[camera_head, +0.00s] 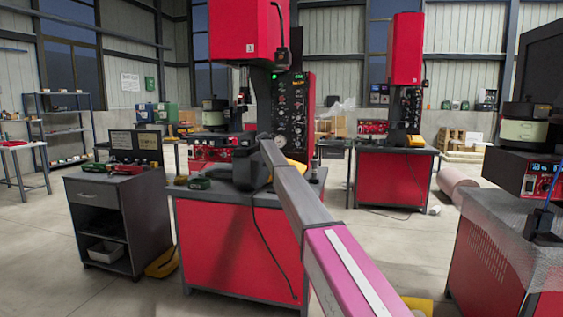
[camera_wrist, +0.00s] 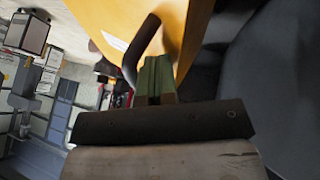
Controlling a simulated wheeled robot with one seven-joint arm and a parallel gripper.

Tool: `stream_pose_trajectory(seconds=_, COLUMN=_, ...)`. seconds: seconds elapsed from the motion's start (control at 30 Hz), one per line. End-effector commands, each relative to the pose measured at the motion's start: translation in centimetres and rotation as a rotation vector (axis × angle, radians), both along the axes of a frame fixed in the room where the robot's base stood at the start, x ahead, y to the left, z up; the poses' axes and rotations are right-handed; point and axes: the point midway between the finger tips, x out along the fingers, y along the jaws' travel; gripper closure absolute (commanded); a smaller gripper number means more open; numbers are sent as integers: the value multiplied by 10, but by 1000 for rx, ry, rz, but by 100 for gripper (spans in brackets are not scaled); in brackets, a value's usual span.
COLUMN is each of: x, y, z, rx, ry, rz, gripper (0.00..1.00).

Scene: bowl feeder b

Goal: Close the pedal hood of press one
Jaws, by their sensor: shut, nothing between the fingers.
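Press one (camera_head: 245,30) is the red press with a "1" label, on a red bench in the middle of the head view. A yellow part (camera_head: 297,166) shows on its bench top, partly hidden behind my arm. In the wrist view a large yellow-orange hood-like body (camera_wrist: 185,25) with a pale label fills the upper middle. A dark curved handle (camera_wrist: 138,50) stands off its side. My gripper (camera_wrist: 156,75) is shut and empty, its greenish fingers close beside the handle; I cannot tell if they touch it. In the head view my arm reaches to the bench and hides the fingertips.
A grey drawer cabinet (camera_head: 105,215) stands left of the bench, with a yellow object (camera_head: 163,262) on the floor between them. A second red press (camera_head: 406,50) stands behind right. A cable hangs down the bench front.

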Motion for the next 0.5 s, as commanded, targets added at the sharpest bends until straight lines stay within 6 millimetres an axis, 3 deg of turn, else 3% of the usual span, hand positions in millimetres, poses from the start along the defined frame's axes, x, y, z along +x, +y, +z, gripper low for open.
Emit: stream_pose_trajectory(seconds=0.5, x=4, y=15, z=-15, rx=-1, ry=1, rz=0, gripper=100)
